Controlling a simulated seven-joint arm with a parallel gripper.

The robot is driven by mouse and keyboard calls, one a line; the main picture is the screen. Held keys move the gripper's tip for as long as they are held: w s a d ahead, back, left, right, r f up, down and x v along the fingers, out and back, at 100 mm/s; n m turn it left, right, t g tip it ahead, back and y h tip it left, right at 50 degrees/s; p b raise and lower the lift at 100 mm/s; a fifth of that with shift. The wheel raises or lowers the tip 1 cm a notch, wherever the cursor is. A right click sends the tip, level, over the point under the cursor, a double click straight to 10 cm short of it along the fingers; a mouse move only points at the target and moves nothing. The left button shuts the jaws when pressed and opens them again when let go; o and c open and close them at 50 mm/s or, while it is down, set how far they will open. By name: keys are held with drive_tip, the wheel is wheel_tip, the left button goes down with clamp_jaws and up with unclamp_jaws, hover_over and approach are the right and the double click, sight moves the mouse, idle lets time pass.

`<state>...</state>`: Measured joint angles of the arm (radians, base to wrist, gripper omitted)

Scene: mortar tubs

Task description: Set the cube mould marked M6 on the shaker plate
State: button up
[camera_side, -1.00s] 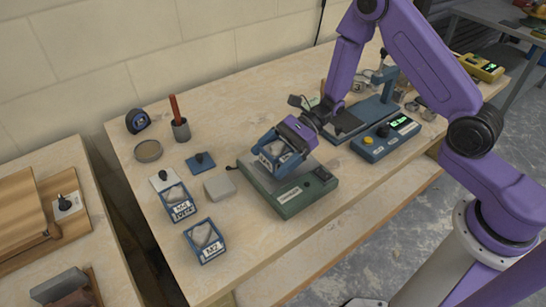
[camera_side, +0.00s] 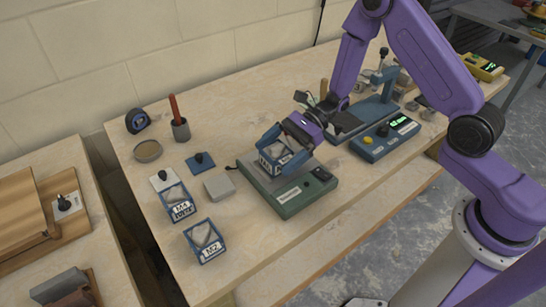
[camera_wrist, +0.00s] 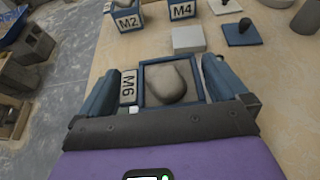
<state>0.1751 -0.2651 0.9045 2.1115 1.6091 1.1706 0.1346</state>
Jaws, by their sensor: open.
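The cube mould marked M6 (camera_side: 271,158) is a blue open frame with a white label and a rounded grey mortar fill. It appears to rest on the grey top of the green shaker plate (camera_side: 290,196), towards its back left end; its underside is hidden. In the wrist view, M6 (camera_wrist: 149,84) sits between my two blue fingers, its label to the left. My gripper (camera_side: 284,150) is open around M6, with a finger on each side. The wrist view shows my gripper (camera_wrist: 165,85) from above, with a narrow gap visible at the right finger.
Moulds M4 (camera_side: 179,205) and M2 (camera_side: 205,241) stand on the bench to the left. A pale block (camera_side: 219,187) lies close to the shaker's left side. A blue device with a lit display (camera_side: 386,138) stands to the right.

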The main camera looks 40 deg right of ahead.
drive_tip(key=v, duration=1)
drive_tip(key=shift+r, duration=0.1)
drive_tip(key=shift+s+a+r+n, duration=0.15)
drive_tip(key=shift+s+a+n, duration=0.05)
drive_tip(key=shift+s+n, duration=0.15)
drive_tip(key=s+a+r+n+g+h, duration=0.1)
drive_tip(key=s+r+n+g+h, duration=0.15)
drive_tip(key=s+n, duration=0.4)
drive_tip(key=s+a+r+n+g+h, duration=0.2)
drive_tip(key=s+n+g+h, duration=0.25)
drive_tip(key=s, duration=0.25)
drive_tip(key=s+d+r+n+t+h, duration=0.2)
drive_tip(key=s+n, duration=0.4)
drive_tip(key=n, duration=0.3)
drive_tip(key=s+d+r+n+t+h, duration=0.2)
drive_tip(key=s+d+n+t+h, duration=0.2)
drive_tip(key=s+n, duration=0.3)
drive_tip(key=d+n+t, duration=0.1)
drive_tip(key=n, duration=0.2)
drive_tip(key=shift+d+r, duration=0.25)
drive_tip(key=shift+c, duration=0.3)
